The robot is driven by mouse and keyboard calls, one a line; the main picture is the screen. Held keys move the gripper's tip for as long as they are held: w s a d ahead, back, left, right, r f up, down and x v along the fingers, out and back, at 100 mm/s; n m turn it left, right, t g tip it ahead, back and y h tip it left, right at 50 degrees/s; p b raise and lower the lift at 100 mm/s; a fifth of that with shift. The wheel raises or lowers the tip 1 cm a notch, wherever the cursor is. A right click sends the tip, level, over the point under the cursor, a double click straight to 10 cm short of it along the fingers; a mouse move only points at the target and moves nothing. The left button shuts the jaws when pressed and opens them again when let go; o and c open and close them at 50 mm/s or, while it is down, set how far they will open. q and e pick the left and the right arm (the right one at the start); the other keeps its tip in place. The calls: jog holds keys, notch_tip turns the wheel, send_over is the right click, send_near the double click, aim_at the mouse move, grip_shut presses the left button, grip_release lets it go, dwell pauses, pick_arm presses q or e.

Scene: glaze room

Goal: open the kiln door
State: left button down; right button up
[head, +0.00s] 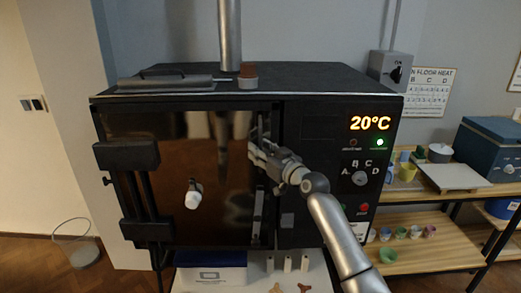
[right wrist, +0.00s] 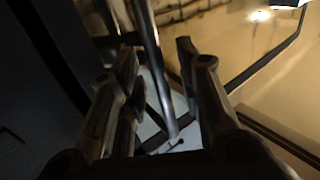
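The kiln (head: 330,85) is a black box with a dark glossy door (head: 160,190), which looks closed. Heavy black hinge parts (head: 125,155) are on its left side. A vertical bar handle (head: 258,213) is at the door's right edge, and it also shows as a metal bar in the right wrist view (right wrist: 152,65). My right gripper (head: 258,152) is at the upper part of the handle. In the right wrist view its fingers (right wrist: 158,60) are apart, with the bar between them and a gap on the right. My left gripper is not in view.
The kiln's panel reads 20°C (head: 369,124) and has a knob (head: 360,178). A white plug-like piece (head: 193,194) shows on the door. A wooden shelf (head: 425,255) with small cups stands right. A wire basket (head: 84,255) is on the floor left; floor around it looks clear.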

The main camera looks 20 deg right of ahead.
jog(key=shift+w, duration=0.15)
grip_shut()
jog(key=shift+a+f, duration=0.1)
dwell(0.4)
